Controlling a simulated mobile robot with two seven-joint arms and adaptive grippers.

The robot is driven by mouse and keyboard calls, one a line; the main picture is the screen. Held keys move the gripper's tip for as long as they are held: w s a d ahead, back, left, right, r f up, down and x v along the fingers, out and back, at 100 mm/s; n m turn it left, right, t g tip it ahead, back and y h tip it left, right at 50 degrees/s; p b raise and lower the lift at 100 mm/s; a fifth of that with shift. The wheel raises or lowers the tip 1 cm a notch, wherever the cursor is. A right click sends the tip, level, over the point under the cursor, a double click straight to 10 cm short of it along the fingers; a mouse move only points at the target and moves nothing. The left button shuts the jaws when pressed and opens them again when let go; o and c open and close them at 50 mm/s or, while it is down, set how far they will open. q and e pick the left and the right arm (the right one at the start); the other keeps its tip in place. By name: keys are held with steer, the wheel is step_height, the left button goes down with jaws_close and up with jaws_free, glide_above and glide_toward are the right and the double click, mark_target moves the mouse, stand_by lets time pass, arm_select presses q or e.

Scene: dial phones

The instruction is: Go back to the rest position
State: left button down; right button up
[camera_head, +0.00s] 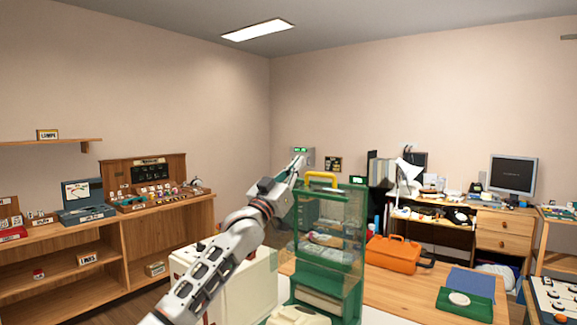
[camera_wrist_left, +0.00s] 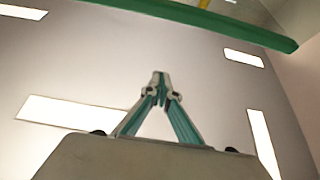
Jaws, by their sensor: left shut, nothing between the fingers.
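My left arm reaches up from the bottom of the head view. Its gripper (camera_head: 298,160) is raised in front of the far wall, just up and left of the yellow handle of a green-framed, clear-walled case (camera_head: 325,230). In the left wrist view the gripper's fingertips (camera_wrist_left: 160,78) meet, with nothing between them, and point up toward the ceiling. A green bar (camera_wrist_left: 200,22) crosses the top of that view. My right gripper is not in view.
A wooden table (camera_head: 400,290) holds an orange toolbox (camera_head: 394,254) and a green mat (camera_head: 465,304) with a white round object. A wooden shelf unit (camera_head: 120,245) stands left. A desk (camera_head: 500,232) with a monitor (camera_head: 512,174) stands at the back right. The air above the table is open.

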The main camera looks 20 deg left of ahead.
arm_select(q)
steer(key=s+f+m+g+y, duration=0.15)
steer(key=s+f, duration=0.45)
steer(key=f, duration=0.7)
steer(key=s+a+f+g+y, duration=0.1)
steer(key=s+f+g+y, duration=0.15)
steer(key=s+f, duration=0.7)
steer(key=s+f+m+g+y, duration=0.1)
steer(key=s+f+g+y, duration=0.15)
steer(key=f, duration=1.45)
steer(key=s+a+f+g+y, duration=0.1)
steer(key=s+a+f+g, duration=0.15)
steer(key=s+f, duration=0.45)
steer(key=s+a+f+g+y, duration=0.2)
steer(key=s+a+f, duration=0.3)
steer(key=s, duration=0.4)
steer(key=s+a+f+g+y, duration=0.2)
steer(key=s+a, duration=0.2)
steer(key=s, duration=0.5)
steer(key=s+a+f+g+y, duration=0.2)
steer(key=s+a+f+g, duration=0.1)
steer(key=s, duration=0.6)
steer(key=w+d+f+n+t+h, duration=0.2)
steer(key=d+f+t+h, duration=0.2)
steer(key=d+f+h, duration=0.4)
steer(key=d+f, duration=0.5)
steer(key=d, duration=0.3)
steer(key=shift+f, duration=0.35)
